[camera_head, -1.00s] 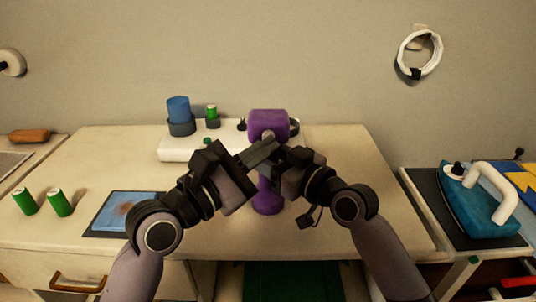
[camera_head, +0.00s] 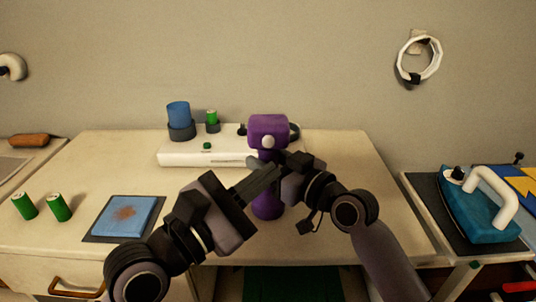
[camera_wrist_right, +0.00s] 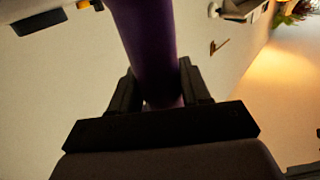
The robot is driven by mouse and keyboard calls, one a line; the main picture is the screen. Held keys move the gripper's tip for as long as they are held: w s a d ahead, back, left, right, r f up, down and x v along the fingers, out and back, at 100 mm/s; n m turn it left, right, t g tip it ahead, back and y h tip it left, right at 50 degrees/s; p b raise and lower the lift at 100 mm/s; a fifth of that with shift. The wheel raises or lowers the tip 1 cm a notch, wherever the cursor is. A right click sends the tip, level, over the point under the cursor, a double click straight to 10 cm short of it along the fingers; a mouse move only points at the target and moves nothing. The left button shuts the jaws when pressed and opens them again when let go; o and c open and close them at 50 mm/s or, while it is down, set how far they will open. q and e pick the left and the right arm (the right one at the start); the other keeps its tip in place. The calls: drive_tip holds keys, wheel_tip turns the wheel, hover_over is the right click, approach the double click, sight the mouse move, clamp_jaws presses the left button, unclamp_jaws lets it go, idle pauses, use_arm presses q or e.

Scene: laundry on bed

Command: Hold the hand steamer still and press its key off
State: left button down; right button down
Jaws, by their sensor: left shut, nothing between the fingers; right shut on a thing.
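The purple hand steamer (camera_head: 267,128) stands upright on the table, with a pale round key (camera_head: 268,142) on the front of its head. My right gripper (camera_head: 272,176) is shut on the steamer's handle; in the right wrist view the purple handle (camera_wrist_right: 145,45) runs between the two fingers. My left gripper (camera_head: 262,174) is shut and empty. Its fingertips are in front of the handle, below the key and apart from it in the picture. The middle of the handle is hidden behind the grippers.
A white unit (camera_head: 190,155) with a blue cup (camera_head: 179,113) stands behind. A blue cloth on a dark mat (camera_head: 124,217) and green cans (camera_head: 59,207) lie to the left. A teal iron (camera_head: 478,208) stands on the right. The table (camera_head: 345,165) is clear right of the steamer.

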drive_tip(key=shift+c, duration=2.2)
unclamp_jaws()
